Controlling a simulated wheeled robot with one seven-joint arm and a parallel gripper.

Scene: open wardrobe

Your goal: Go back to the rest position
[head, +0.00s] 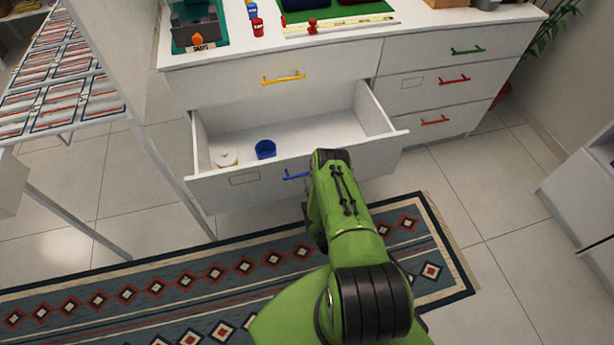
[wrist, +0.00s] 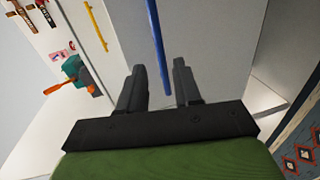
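In the head view my green arm reaches down to the front of the open drawer (head: 215,184), and the fingers are hidden behind the arm. The left part of the blue handle (head: 294,177) shows beside the arm; its right part is covered. Whether the fingers touch the handle or drawer front cannot be told.
The pulled-out drawer holds a blue cup (head: 265,149) and a round whitish item (head: 226,159). The closed drawer above has a yellow handle (head: 283,77). A metal-legged rack (head: 60,95) stands left. A patterned rug (head: 150,290) lies below; bare tiles are at right.

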